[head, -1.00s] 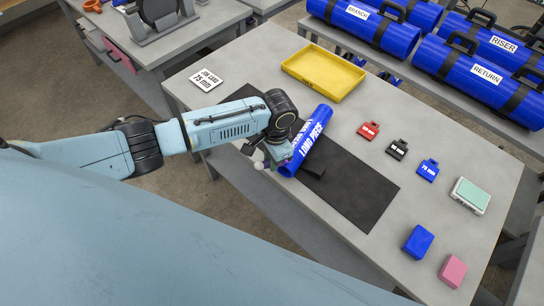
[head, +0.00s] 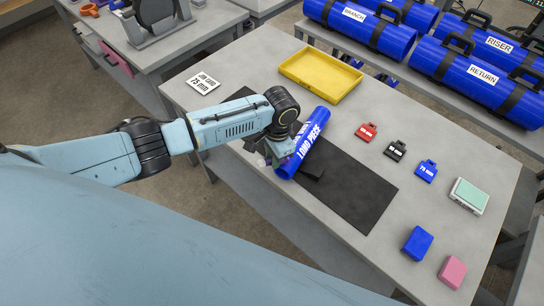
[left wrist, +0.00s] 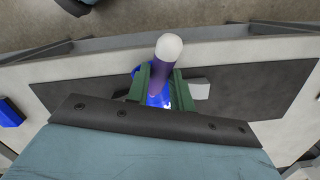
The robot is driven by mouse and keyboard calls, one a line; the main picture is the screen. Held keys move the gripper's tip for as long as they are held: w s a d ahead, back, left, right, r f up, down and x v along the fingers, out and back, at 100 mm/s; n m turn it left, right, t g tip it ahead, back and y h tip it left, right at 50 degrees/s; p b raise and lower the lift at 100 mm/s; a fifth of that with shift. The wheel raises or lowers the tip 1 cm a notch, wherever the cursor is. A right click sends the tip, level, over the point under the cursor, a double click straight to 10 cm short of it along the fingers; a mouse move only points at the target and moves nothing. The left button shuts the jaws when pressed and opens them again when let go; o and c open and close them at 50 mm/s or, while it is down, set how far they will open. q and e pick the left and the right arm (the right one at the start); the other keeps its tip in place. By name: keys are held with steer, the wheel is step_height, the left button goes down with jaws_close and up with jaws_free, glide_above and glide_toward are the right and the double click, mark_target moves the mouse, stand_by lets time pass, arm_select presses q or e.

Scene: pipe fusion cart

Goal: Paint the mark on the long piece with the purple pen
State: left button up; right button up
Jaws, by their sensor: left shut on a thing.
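The long piece (head: 311,138) is a blue pipe with white "LONG PIECE" lettering, lying on the black mat. It shows partly in the left wrist view (left wrist: 157,99), behind the pen. My left gripper (head: 274,160) is at the pipe's near left side. In the left wrist view its green fingers (left wrist: 161,88) are shut on the purple pen (left wrist: 161,72), which has a rounded white end. The pen's tip is hidden, and I cannot tell whether it touches the pipe. The mark is not clearly visible. My right gripper is not in view.
The black mat (head: 358,198) lies on the grey table. Around it are a yellow tray (head: 318,88), a "75 mm" card (head: 204,83), red (head: 366,132), black (head: 396,151) and blue (head: 427,171) tags, a green-topped pad (head: 468,196), and blue (head: 417,243) and pink (head: 452,271) blocks.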

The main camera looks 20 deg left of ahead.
arm_select(q)
steer(key=shift+s, duration=0.2)
steer(key=shift+s+a, duration=0.1)
steer(key=shift+s, duration=0.2)
steer(key=shift+s+a, duration=0.1)
steer(key=shift+s, duration=0.45)
steer(key=shift+w, duration=0.15)
steer(key=shift+w, duration=0.4)
steer(key=shift+w, duration=0.2)
steer(key=shift+w+d, duration=0.2)
steer(key=shift+w, duration=0.1)
steer(key=shift+s, duration=0.25)
steer(key=shift+s+a, duration=0.15)
steer(key=shift+s, duration=0.1)
